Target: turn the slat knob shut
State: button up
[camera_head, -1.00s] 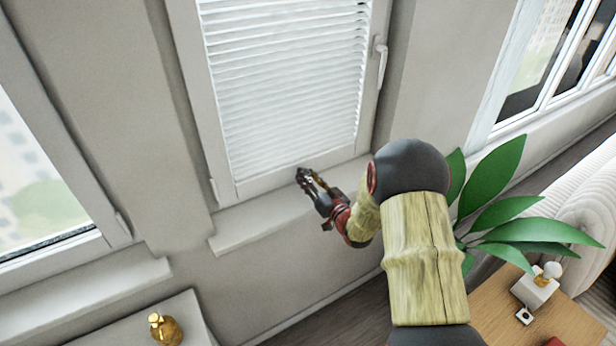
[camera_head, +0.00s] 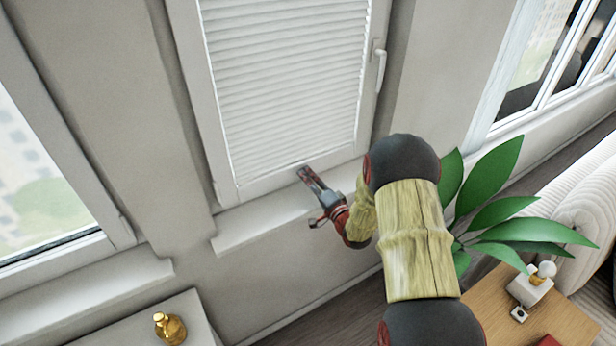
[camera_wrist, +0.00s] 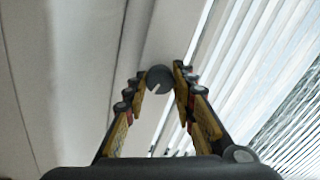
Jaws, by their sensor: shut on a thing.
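My gripper (camera_head: 304,173) is at the lower edge of the middle window's frame, just above the sill. In the wrist view its two fingertips (camera_wrist: 160,82) are shut on the slat knob (camera_wrist: 157,75), a small grey round piece with a notch, between the tips. In the head view the knob is hidden by my gripper. The slats (camera_head: 285,85) fill the window pane and look closed and flat, with thin lines between them. In the wrist view the slats (camera_wrist: 275,80) run at a slant on the right.
The window sill (camera_head: 265,222) juts out below my gripper. A window handle (camera_head: 380,65) is on the right of the frame. A leafy plant (camera_head: 500,215) stands right of my arm, by a wooden table (camera_head: 560,310). A gold bottle (camera_head: 170,327) is at lower left.

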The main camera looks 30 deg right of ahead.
jog(key=m+p, duration=0.2)
jog(key=m, duration=0.5)
jog(key=shift+p, duration=0.35)
jog(key=m+p, duration=0.1)
jog(key=m, duration=0.2)
jog(key=shift+m, duration=0.4)
jog(key=shift+f+m+p, duration=0.15)
jog(key=shift+m+p, duration=0.55)
jog(key=shift+m, duration=0.9)
jog(key=o, duration=1.1)
jog(key=shift+o, duration=0.3)
jog(key=shift+s, duration=0.1)
jog(key=s, duration=1.1)
jog(key=shift+s+d, duration=0.2)
jog(key=shift+s, duration=0.2)
